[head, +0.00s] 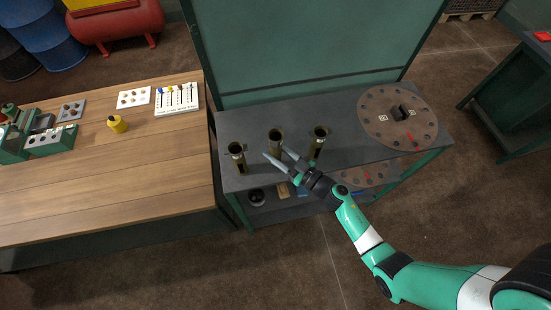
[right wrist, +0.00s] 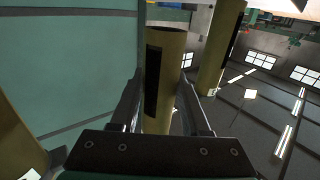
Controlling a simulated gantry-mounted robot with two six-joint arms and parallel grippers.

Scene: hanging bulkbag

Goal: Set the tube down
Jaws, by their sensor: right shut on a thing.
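Three brass-coloured tubes stand roughly in a row at the dark grey bench: the left tube (head: 238,157), the middle tube (head: 275,138) and the right tube (head: 319,142). My right gripper (head: 277,156) reaches in from the lower right and is shut on the middle tube. In the right wrist view this tube (right wrist: 168,55) lies between the two fingers, with a dark strip along its side. It looks upright in the head view. The gripper hides its lower end, so I cannot tell whether it touches the bench. My left gripper is not in view.
A round brown disc (head: 377,127) with holes and a dark block lies on the bench (head: 345,98) at right. A green panel (head: 310,45) rises behind. A wooden table (head: 130,170) with small parts stands at left. A lower shelf holds small items.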

